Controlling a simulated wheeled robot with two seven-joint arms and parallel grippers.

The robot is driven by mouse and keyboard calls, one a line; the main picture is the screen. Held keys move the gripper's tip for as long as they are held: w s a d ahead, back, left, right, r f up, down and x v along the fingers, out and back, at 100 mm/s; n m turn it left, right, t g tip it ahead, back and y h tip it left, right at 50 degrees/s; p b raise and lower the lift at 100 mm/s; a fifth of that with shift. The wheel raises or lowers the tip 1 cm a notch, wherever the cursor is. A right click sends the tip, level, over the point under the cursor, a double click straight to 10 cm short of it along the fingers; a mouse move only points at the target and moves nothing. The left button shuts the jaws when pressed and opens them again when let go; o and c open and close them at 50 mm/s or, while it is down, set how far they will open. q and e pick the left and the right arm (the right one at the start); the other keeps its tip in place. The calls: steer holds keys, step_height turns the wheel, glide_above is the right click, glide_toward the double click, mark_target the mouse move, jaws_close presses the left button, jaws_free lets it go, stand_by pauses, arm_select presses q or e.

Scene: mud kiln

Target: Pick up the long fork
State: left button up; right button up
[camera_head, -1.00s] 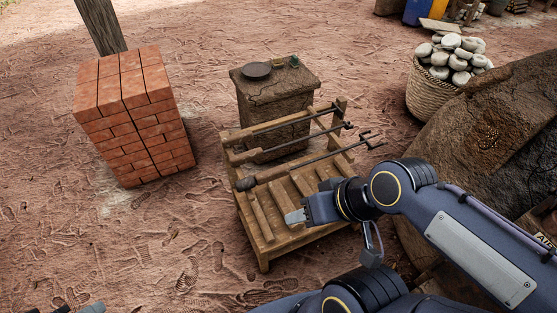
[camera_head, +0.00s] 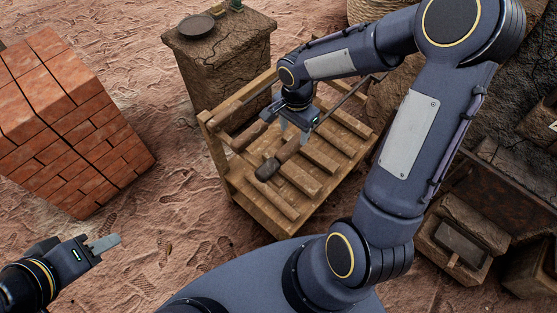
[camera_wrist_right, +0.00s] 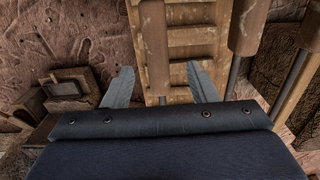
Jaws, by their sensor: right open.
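Long-handled tools lie across a wooden rack (camera_head: 240,190). The nearest, which looks like the long fork, has a thick wooden handle (camera_head: 284,155) and a thin dark shaft; its far end is hidden behind my right arm. My right gripper (camera_head: 294,131) is open above the rack, at the upper end of this handle. In the right wrist view, the open gripper (camera_wrist_right: 162,92) has the wooden handle (camera_wrist_right: 155,45) ahead, with its shaft between the spread fingers; no contact shows. My left gripper (camera_head: 105,244) is off the rack at lower left, seen edge-on.
A second tool's handle (camera_wrist_right: 248,25) lies close beside the first. A mud pillar (camera_head: 225,65) with a dark plate (camera_head: 197,27) stands behind the rack. A brick stack (camera_head: 65,120) stands at left. Open ground lies between the bricks and rack.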

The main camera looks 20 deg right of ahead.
mark_target(294, 141)
step_height(294, 141, down, 6)
steer(key=shift+s+d+f+b, duration=0.1)
steer(key=shift+s+f+b, duration=0.1)
steer(key=shift+b, duration=0.1)
steer(key=shift+c, duration=0.3)
jaws_close()
steer(key=shift+w+r, duration=0.1)
